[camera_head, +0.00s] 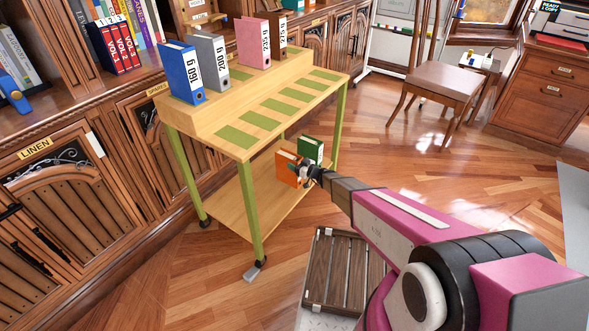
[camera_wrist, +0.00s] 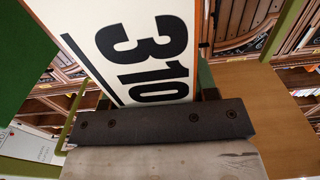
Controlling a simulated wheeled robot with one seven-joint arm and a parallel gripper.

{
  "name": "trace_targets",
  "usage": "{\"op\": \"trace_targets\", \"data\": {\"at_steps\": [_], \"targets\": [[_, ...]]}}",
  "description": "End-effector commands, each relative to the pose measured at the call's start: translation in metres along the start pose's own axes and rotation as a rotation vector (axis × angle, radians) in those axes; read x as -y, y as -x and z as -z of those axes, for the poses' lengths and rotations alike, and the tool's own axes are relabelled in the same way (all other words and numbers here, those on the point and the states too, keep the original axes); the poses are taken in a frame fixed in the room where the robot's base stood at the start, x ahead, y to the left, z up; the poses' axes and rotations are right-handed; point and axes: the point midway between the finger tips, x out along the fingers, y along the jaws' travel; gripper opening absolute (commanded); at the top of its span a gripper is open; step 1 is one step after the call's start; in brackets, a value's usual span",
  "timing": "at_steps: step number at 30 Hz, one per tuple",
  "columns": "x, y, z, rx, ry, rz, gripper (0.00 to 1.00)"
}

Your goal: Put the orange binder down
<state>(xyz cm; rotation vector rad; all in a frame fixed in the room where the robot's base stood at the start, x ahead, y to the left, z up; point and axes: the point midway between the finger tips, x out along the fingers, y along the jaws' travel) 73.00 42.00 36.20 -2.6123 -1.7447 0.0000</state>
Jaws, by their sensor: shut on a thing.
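The orange binder (camera_head: 287,168) is at the front right of the wooden cart, below its top. My gripper (camera_head: 308,173) is shut on it, reaching in from the right. In the wrist view the binder's white label (camera_wrist: 140,45) reads 310 and fills the middle, above the dark gripper pad. The green binder (camera_head: 311,149) stands just behind and to the right of the orange one; a green surface also shows at the left of the wrist view (camera_wrist: 22,70). The cart's lower shelf (camera_head: 230,205) is below. Whether the orange binder touches the shelf, I cannot tell.
Blue (camera_head: 182,73), grey (camera_head: 209,63), pink (camera_head: 253,43) and brown (camera_head: 277,35) binders stand on the cart's raised tier. Green pads (camera_head: 237,138) mark the cart top. A green front leg (camera_head: 250,210) stands left of the binder. A slatted wooden piece (camera_head: 337,270) lies below my arm.

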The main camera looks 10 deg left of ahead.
Motion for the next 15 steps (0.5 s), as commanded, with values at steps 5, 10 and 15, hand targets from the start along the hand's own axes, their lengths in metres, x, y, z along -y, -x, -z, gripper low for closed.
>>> {"op": "trace_targets", "data": {"at_steps": [5, 10, 15], "targets": [[0.000, -0.001, -0.027, 0.000, -0.001, 0.001, 0.03], [0.001, 0.000, -0.030, -0.002, 0.000, 0.001, 0.03], [0.001, 0.000, -0.030, -0.001, 0.000, 0.001, 0.03]]}}
